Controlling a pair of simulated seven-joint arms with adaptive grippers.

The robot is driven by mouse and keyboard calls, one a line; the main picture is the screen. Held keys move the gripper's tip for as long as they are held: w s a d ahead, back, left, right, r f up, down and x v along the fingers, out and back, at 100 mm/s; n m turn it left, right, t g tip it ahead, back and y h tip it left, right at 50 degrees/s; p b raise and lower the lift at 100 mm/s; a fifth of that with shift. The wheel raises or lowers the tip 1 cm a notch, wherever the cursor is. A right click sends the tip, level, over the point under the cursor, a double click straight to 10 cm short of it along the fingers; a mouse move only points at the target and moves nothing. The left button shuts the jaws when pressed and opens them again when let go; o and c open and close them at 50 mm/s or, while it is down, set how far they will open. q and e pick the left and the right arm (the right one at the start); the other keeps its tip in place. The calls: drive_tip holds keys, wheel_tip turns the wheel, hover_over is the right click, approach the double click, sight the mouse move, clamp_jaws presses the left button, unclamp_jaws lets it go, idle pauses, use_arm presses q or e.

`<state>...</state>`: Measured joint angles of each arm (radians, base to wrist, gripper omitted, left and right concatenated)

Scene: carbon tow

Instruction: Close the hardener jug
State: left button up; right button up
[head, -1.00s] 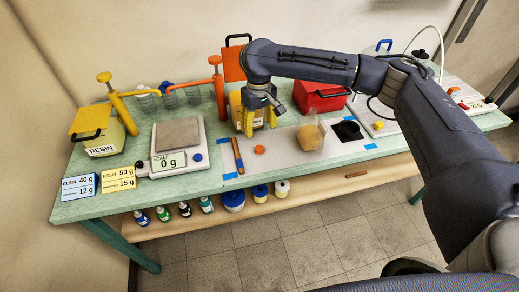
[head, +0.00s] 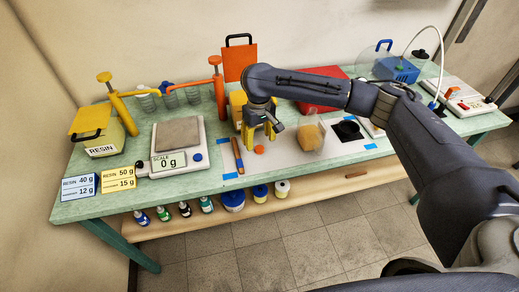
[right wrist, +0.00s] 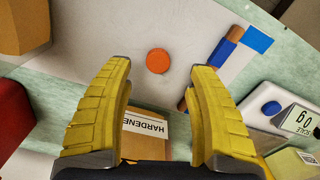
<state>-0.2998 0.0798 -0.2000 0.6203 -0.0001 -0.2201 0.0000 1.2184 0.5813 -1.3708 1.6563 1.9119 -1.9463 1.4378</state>
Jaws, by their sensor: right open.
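The hardener jug (head: 236,104) stands at the back middle of the table, partly hidden behind my right gripper. Its orange lid (head: 240,62) with a black handle stands upright, open. The label HARDENER (right wrist: 145,126) shows in the right wrist view, below and between my fingers. My right gripper (head: 258,138) is open and empty, pointing down in front of the jug; its yellow fingers also show wide apart in the right wrist view (right wrist: 163,68). An orange disc (head: 259,150) lies on the mat close to the fingers. My left gripper is not in view.
An orange pump (head: 217,88) stands left of the jug. A red box (head: 318,80) is to the right, behind my arm. The scale (head: 178,142), a brown-handled tool (head: 238,156) and a tan-filled cup (head: 310,137) are nearby. Mat space around the orange disc is clear.

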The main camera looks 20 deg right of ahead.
sight(260, 148)
drive_tip(key=shift+d+f, duration=0.15)
drive_tip(key=shift+f, duration=2.25)
drive_tip(key=c, duration=1)
drive_tip(key=shift+c, duration=0.3)
drive_tip(key=shift+w+r, duration=0.1)
drive_tip(key=shift+r, duration=0.05)
wheel_tip(260, 148, up, 20)
